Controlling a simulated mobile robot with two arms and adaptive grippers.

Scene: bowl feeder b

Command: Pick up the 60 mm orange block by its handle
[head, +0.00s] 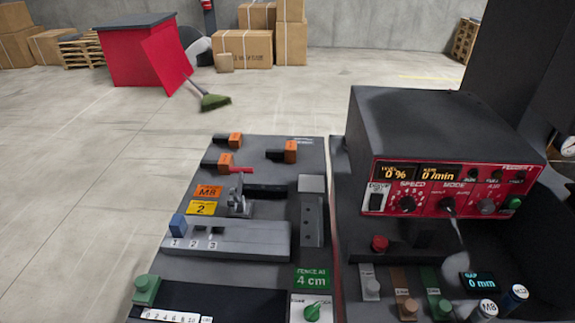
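Three small pieces, each with an orange part and a black part, sit at the back of the grey panel (265,190) in the head view. One piece (235,140) is at the back left. A second piece (224,161) is just in front of it, with a small red part beside it. A third piece (290,151) is at the right. No size marking is readable on them, so I cannot tell which is the 60 mm block. Which part is the handle is also unclear. Neither of my grippers is in view.
A red control box (440,180) stands right of the panel, with knobs and coloured levers below it. Open floor lies left; cartons (243,48) stand far back.

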